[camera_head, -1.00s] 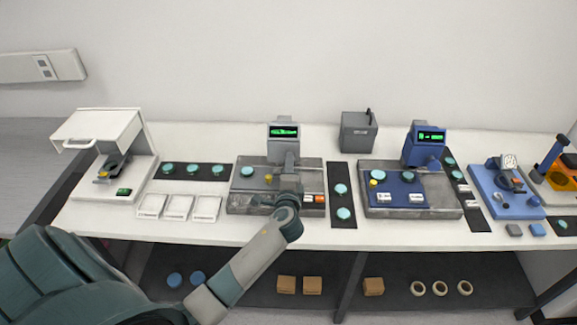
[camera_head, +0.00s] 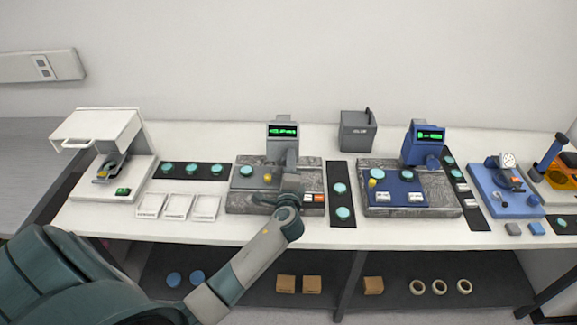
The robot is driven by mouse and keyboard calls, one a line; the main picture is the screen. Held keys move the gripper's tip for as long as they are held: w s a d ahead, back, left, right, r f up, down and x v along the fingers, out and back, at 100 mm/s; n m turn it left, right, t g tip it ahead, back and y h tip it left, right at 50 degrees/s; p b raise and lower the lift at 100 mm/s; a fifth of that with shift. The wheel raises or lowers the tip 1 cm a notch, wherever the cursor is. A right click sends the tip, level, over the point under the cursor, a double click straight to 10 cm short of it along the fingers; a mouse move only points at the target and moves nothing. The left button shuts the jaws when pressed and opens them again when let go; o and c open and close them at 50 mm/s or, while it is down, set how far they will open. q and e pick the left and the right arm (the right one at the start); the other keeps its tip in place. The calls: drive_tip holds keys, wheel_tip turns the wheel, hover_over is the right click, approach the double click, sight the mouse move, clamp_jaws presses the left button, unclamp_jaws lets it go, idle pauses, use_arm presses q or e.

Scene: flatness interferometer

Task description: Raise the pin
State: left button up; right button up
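My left arm comes in from the lower left and ends over the grey gauge station (camera_head: 240,201). My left gripper (camera_head: 290,181) points away from me at the front of this station, below its display head (camera_head: 283,131). Its fingertips are too small and too hidden to tell open from shut. A small yellow knob (camera_head: 268,177), possibly the pin, stands on the grey station just left of the gripper, apparently apart from it. A teal disc (camera_head: 246,170) lies left of the knob. A similar yellow knob (camera_head: 373,183) stands on the blue station (camera_head: 399,186). My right gripper is out of view.
A white hooded device (camera_head: 101,150) stands at the left, with white trays (camera_head: 179,206) beside it. Black strips (camera_head: 190,170) hold teal discs. A grey bin (camera_head: 358,132) stands at the back. Blue and orange devices (camera_head: 505,187) crowd the right. The front table edge is mostly clear.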

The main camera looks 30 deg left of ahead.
use_arm(q)
drive_tip(key=b+v, duration=0.6)
drive_tip(key=v, duration=1.1)
drive_tip(key=shift+s, duration=0.2)
drive_tip(key=shift+d, duration=0.1)
